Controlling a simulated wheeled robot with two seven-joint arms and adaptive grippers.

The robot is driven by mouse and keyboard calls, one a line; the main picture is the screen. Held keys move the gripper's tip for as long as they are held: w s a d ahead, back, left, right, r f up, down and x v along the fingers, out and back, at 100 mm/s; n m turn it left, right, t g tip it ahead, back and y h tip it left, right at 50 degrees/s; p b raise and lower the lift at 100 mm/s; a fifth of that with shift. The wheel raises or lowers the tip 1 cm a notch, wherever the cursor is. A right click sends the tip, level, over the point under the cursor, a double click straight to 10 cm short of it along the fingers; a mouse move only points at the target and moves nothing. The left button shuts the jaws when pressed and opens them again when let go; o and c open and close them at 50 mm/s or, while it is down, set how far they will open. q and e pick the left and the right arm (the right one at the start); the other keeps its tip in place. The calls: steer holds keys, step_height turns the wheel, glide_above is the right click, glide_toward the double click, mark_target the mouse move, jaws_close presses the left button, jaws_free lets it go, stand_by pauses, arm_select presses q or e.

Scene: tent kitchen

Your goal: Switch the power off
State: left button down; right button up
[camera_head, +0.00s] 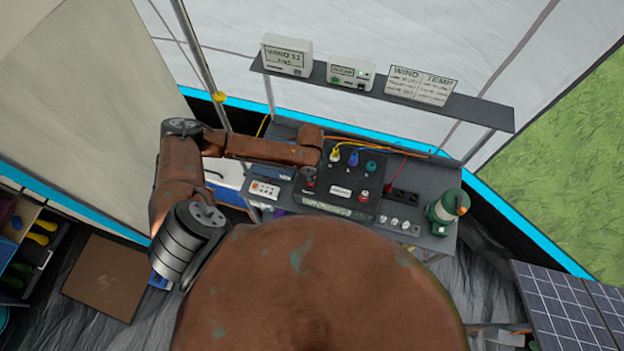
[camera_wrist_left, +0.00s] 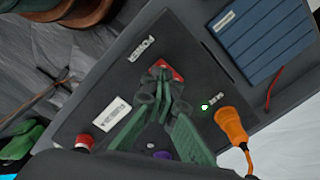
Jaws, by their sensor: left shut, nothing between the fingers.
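A dark control panel (camera_head: 338,178) lies on the grey table. In the left wrist view, the panel (camera_wrist_left: 110,80) carries a POWER label (camera_wrist_left: 143,48) and a red switch (camera_wrist_left: 166,70) beside it. My left gripper (camera_wrist_left: 161,90) is shut and empty, with its fingertips at the switch and partly covering it. I cannot tell whether they touch it or which way it is set. In the head view, my left arm reaches in from the left, and its gripper (camera_head: 309,182) is over the panel's left side, mostly hidden by the arm. My right gripper is not in view.
A red knob (camera_wrist_left: 85,142), a white label (camera_wrist_left: 115,113) and an orange plug (camera_wrist_left: 231,125) are near the fingers. Blue (camera_head: 353,158) and teal (camera_head: 371,166) plugs stand on the panel. A green lantern (camera_head: 446,208) is at right, and a shelf (camera_head: 437,101) hangs behind.

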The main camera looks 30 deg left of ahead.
arm_select(q)
steer(key=shift+f+b, duration=0.4)
steer(key=shift+f, duration=0.7)
stand_by(0.4)
steer(key=shift+s+r, duration=0.1)
steer(key=shift+r, duration=0.05)
step_height(320, 180, up, 7)
steer(key=p, duration=0.8)
steer(key=shift+d, duration=0.1)
stand_by(0.5)
